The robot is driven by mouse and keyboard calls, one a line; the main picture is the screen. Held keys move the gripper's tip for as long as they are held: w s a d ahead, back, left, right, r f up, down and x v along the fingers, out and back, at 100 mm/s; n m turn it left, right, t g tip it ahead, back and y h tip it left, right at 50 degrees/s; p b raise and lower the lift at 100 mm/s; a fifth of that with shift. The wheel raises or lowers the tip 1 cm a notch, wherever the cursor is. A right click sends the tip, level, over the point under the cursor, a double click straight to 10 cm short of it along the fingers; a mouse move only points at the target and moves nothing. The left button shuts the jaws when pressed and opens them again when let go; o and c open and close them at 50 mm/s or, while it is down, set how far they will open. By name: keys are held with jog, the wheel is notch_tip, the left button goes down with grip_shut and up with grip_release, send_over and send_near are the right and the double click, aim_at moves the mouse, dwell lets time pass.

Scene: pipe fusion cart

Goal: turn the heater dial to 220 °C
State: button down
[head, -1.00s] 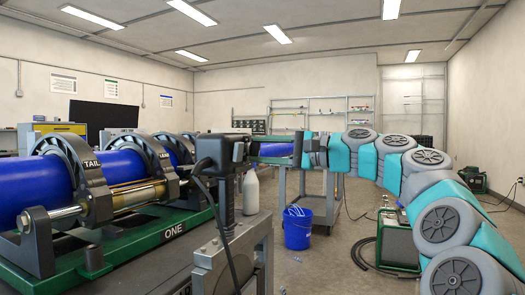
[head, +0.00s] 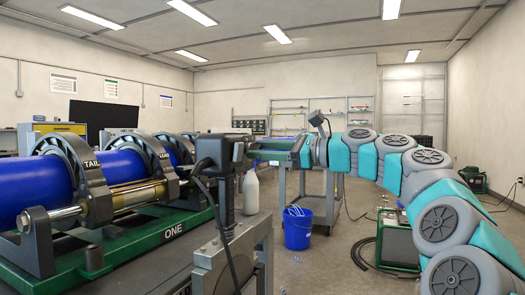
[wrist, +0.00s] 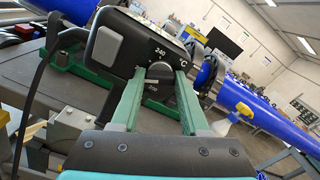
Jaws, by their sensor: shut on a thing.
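The heater's black control box (wrist: 110,42) fills the upper left of the wrist view, with "240" and "°C" printed on its face. The green fingers are closed on the dial's sides. Lower print beside the dial is too small to read surely, and I cannot tell the dial's exact setting. In the head view the box (head: 213,150) stands on its post at the cart's right end. My gripper (head: 258,153) reaches it from the right; the dial is hidden there.
Blue pipe (head: 35,188) lies in the black ring clamps (head: 85,180) on the green frame left of the box. A dark cable hangs from the box. A white bottle (head: 251,190) stands close below my gripper. A blue bucket (head: 297,228) is on the floor.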

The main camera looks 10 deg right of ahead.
jog(key=shift+f+m, duration=0.1)
jog(key=shift+m, duration=0.4)
jog(key=shift+c, duration=2)
grip_release()
jog(key=v, duration=0.7)
jog(key=shift+s+d, duration=0.2)
jog(key=shift+d, duration=0.1)
